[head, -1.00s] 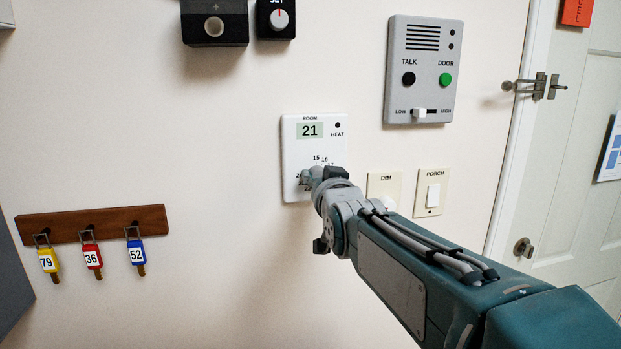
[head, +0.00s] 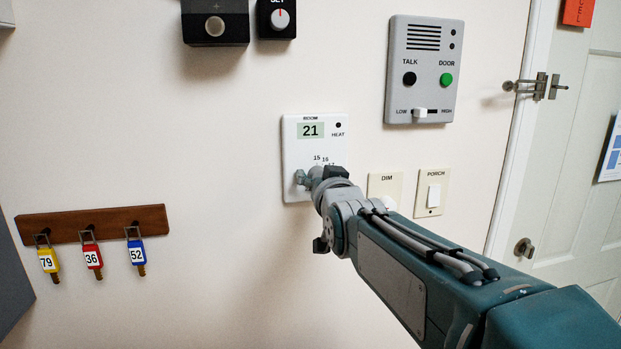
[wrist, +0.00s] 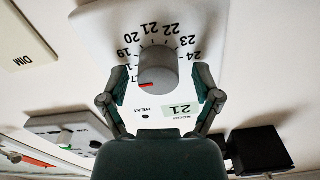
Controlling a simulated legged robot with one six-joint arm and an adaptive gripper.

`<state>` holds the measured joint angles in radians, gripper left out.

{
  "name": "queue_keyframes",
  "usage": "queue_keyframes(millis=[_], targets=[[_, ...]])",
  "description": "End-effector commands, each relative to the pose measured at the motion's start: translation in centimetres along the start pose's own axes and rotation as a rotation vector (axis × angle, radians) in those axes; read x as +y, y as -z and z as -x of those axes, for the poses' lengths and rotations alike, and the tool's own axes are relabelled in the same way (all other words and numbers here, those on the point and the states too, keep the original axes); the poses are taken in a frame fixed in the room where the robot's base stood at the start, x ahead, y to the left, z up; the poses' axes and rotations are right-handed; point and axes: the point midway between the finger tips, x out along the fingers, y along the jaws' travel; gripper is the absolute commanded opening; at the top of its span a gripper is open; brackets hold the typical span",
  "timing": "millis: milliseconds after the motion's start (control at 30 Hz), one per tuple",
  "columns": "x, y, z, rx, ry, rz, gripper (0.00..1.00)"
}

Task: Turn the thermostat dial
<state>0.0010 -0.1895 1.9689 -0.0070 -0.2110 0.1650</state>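The thermostat (head: 292,152) is a white wall plate with a display reading 21 and a dark HEAT lamp. Its grey round dial (wrist: 158,68) shows upside down in the wrist view, with printed numbers around it. The dial's red mark points down-left in that view, near the 17. My gripper (wrist: 160,78) is open, with one finger on each side of the dial and a visible gap on both sides. In the head view my gripper (head: 308,177) is over the lower part of the plate and hides the dial.
Right of the thermostat are the DIM plate (head: 377,184), partly behind my arm, and the PORCH switch (head: 432,193). An intercom panel (head: 423,70) is above right. A key rack (head: 92,224) hangs at left. The wall between rack and thermostat is bare.

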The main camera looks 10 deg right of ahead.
Motion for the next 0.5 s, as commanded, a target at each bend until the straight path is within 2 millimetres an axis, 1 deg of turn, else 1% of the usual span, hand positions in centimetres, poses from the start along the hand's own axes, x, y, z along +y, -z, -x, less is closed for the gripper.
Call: queue_keyframes(millis=[300,367,500], targets=[[0.0,0.0,0.2,-0.001,-0.001,0.0,0.84],[0.0,0.0,0.6,0.0,0.0,0.0,0.84],[0.0,0.1,2.5,0.001,0.0,0.0,0.84]])
